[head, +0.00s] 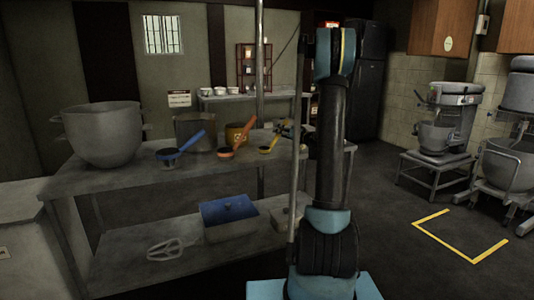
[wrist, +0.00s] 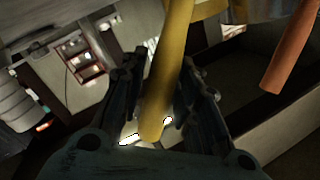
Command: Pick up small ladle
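The small ladle (head: 266,149), with a yellow handle, lies on the upper metal shelf, right of two larger ladles. My gripper (head: 287,131) is at its handle end. In the wrist view the yellow handle (wrist: 168,70) runs down between the two fingers of my gripper (wrist: 165,82). Gaps show between the handle and both fingers, so the gripper is open around it. The ladle's bowl is not clear in the wrist view.
An orange-handled ladle (head: 236,142) and a blue-handled ladle (head: 182,149) lie to the left on the metal table (head: 110,178).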

